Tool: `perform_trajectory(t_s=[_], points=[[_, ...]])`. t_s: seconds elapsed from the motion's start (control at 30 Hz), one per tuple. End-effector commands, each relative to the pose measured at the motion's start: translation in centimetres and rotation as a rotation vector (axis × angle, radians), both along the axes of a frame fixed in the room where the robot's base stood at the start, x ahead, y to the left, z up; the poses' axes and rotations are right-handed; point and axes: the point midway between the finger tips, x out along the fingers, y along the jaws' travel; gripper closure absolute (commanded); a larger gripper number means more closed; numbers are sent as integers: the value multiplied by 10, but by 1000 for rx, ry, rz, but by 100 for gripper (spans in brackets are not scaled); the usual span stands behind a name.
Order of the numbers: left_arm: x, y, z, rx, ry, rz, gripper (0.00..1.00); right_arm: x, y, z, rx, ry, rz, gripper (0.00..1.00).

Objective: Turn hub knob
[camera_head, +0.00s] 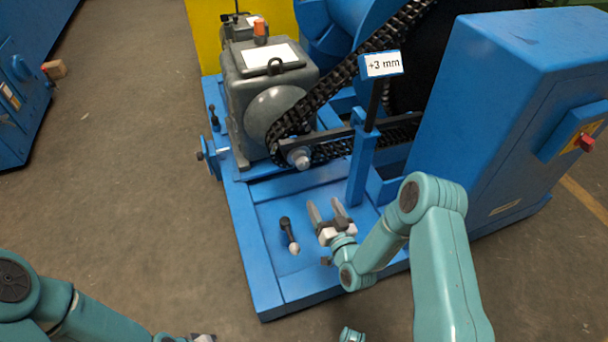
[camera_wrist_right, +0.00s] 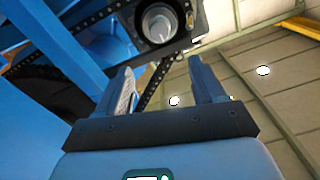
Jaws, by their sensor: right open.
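The grey hub knob (camera_head: 299,157) sits at the lower end of the chain drive, below the grey motor housing. In the right wrist view the hub (camera_wrist_right: 160,22) shows as a round metal end in a dark square frame, ahead of the fingers. My right gripper (camera_head: 327,209) is open and empty above the blue base, below and slightly right of the hub, apart from it. Its two fingers (camera_wrist_right: 161,78) are spread in the right wrist view. My left gripper (camera_head: 203,338) barely shows at the bottom edge, and its jaws are cut off.
The black chain (camera_head: 345,80) runs up right from the hub. A blue post with a "+3 mm" sign (camera_head: 381,65) stands right of the hub. A black-handled piece (camera_head: 289,235) is on the blue base (camera_head: 265,255). A blue cabinet (camera_head: 490,110) stands right.

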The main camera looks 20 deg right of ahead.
Motion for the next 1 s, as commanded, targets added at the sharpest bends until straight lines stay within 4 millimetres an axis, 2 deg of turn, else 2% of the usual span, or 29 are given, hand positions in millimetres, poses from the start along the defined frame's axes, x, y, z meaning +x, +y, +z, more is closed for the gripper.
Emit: perform_trajectory(t_s=[0.17,0.5,0.7,0.83,1.0], points=[[4,1,-9,2,-13,2,100,18,1,-3,-3,-4,0,31],[24,5,-39,16,-81,11,100,97,5,-5,-2,-6,-2,31],[36,7,-54,24,-121,16,100,137,7,-4,0,-5,-2,31],[41,8,-60,27,-139,18,100,153,8,-4,-1,-1,-2,31],[44,9,-61,28,-149,20,100,162,8,-1,0,0,-3,31]])
